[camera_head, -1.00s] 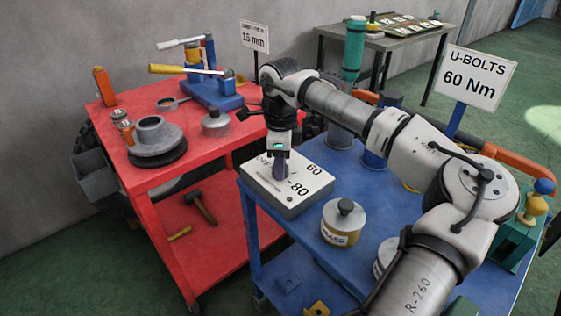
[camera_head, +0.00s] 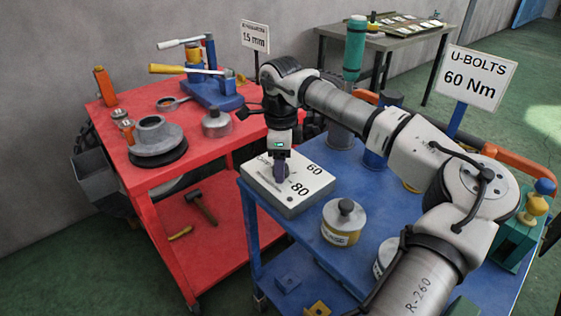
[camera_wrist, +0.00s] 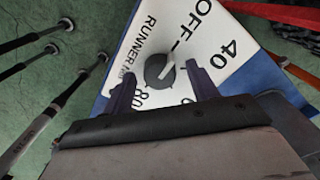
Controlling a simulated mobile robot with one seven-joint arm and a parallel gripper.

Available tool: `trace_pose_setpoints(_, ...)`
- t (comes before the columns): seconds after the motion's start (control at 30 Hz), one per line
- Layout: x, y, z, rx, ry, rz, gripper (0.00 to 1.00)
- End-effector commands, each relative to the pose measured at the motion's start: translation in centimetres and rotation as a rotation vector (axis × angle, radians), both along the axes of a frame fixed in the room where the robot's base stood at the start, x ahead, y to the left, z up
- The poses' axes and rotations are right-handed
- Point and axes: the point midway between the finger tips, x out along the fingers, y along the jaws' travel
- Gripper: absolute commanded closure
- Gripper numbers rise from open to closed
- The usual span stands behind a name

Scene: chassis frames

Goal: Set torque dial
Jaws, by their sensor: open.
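The white torque box (camera_head: 300,195) sits on the left end of the blue cart (camera_head: 375,210), with 60 and 80 printed on its top. In the wrist view its white panel (camera_wrist: 205,25) shows OFF, 40 and 80, plus a partly hidden number. The round grey dial (camera_wrist: 158,72) has a pale pointer mark toward the upper right; its exact setting is hard to tell. My gripper (camera_wrist: 160,76) is open, with one dark finger on each side of the dial. In the head view my gripper (camera_head: 280,174) points down over the box and hides the dial.
A sign (camera_head: 474,78) reads U-BOLTS 60 Nm. A yellow-banded canister (camera_head: 341,229) stands close to the box's right. The red cart (camera_head: 185,108) holds a flanged part (camera_head: 158,138) and a blue tool stand (camera_head: 212,92); another sign (camera_head: 255,36) reads 15 mm.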

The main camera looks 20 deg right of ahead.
Motion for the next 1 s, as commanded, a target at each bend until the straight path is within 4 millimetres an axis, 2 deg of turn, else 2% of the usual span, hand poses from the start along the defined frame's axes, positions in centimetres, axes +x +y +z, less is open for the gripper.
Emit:
trace_pose_setpoints(0.17,0.0,0.0,2.3,-0.002,-0.002,0.000,0.42)
trace_pose_setpoints(0.4,0.1,0.0,7.9,-0.002,-0.004,-0.001,0.42)
trace_pose_setpoints(0.6,0.1,0.0,11.7,-0.002,-0.004,-0.001,0.42)
trace_pose_setpoints(0.8,0.0,0.1,13.5,0.000,-0.002,0.001,0.42)
trace_pose_setpoints(1.0,0.0,0.1,13.7,0.000,-0.001,0.002,0.42)
